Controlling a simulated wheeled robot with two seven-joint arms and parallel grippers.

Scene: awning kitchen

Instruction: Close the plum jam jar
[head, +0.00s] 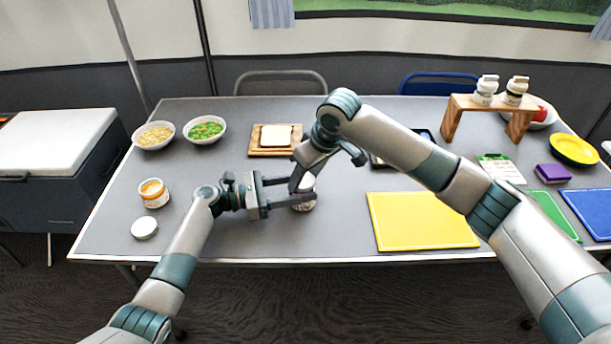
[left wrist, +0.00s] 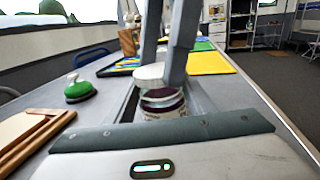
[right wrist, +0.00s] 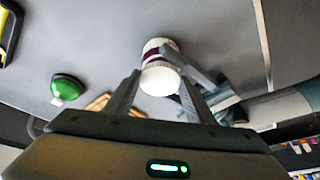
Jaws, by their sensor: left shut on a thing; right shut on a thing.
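The plum jam jar (head: 304,206) stands upright at the table's front middle, its upper part mostly hidden by my grippers in the head view. My left gripper (head: 303,192) is shut around the jar from the left. In the left wrist view its dark purple jam (left wrist: 163,105) shows below a white lid (left wrist: 152,74). My right gripper (head: 300,178) comes down from above and is shut on the lid, which also shows in the right wrist view (right wrist: 160,79). The lid sits right over the jar's mouth, looking slightly tilted. I cannot tell whether it is seated.
An open orange jar (head: 153,192) and a loose white lid (head: 145,227) are at the left. A bread board (head: 258,152) lies behind my grippers, and a green-topped object (left wrist: 78,88) stands nearby. A yellow board (head: 420,220) lies right. Bare table surrounds the jar's front.

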